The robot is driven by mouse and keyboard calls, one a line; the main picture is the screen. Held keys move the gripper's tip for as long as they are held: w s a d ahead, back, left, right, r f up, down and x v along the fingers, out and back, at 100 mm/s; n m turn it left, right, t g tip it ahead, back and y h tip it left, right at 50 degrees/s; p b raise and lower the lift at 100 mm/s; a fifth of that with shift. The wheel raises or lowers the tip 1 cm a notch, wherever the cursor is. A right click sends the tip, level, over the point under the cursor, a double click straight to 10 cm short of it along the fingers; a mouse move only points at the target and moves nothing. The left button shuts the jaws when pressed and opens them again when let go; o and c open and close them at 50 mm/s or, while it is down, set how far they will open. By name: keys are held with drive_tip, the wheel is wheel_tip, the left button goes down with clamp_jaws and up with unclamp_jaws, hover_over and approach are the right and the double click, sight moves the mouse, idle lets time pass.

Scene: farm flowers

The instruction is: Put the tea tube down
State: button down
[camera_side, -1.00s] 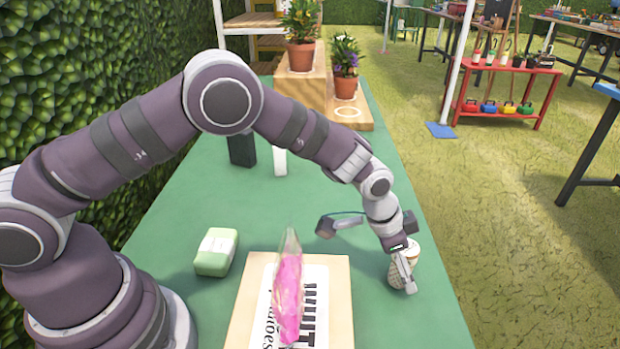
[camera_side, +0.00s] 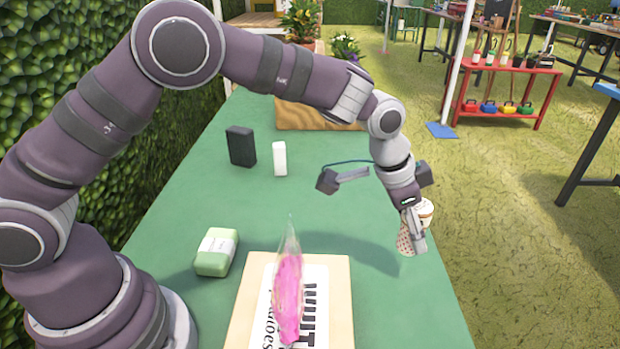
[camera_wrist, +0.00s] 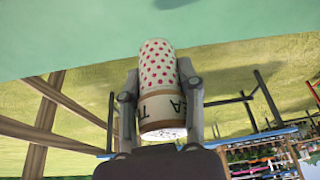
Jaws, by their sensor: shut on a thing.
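The tea tube (camera_wrist: 158,68) is white with red dots and has a tan band with dark letters. In the wrist view it sits between the two fingers of my gripper (camera_wrist: 160,92), which are shut on it. In the side view my gripper (camera_side: 413,238) holds the tube (camera_side: 405,238) near the right edge of the green table (camera_side: 340,215). The tube appears raised above the table top and slightly tilted. The fingers hide part of it in the side view.
A board with printed letters (camera_side: 338,300) lies at the front, with a pink clear-wrapped item (camera_side: 289,300) over it. A green packet (camera_side: 216,252) lies left. A black block (camera_side: 241,147) and a white block (camera_side: 280,158) stand farther back. Potted plants (camera_side: 300,22) stand at the far end.

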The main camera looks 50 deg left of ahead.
drive_tip(key=a+r+n+y, duration=0.2)
drive_tip(key=a+n, duration=0.3)
drive_tip(key=a, duration=1.2)
drive_tip(key=s+a+f+n+y, duration=0.1)
drive_tip(key=s+a+n, duration=0.25)
drive_tip(key=a, duration=0.45)
drive_tip(key=s+a+f+n+y, duration=0.1)
drive_tip(key=s+a+n, duration=0.25)
drive_tip(key=a, duration=0.45)
drive_tip(key=shift+m+t, duration=0.4)
drive_tip(key=f, duration=0.2)
drive_tip(key=s+f, duration=0.1)
drive_tip(key=f, duration=0.2)
drive_tip(key=a+f, duration=0.1)
drive_tip(key=f, duration=0.1)
drive_tip(key=shift+s+f, duration=0.25)
drive_tip(key=shift+f, duration=0.05)
drive_tip(key=shift+f, duration=0.15)
drive_tip(key=c, duration=0.7)
unclamp_jaws()
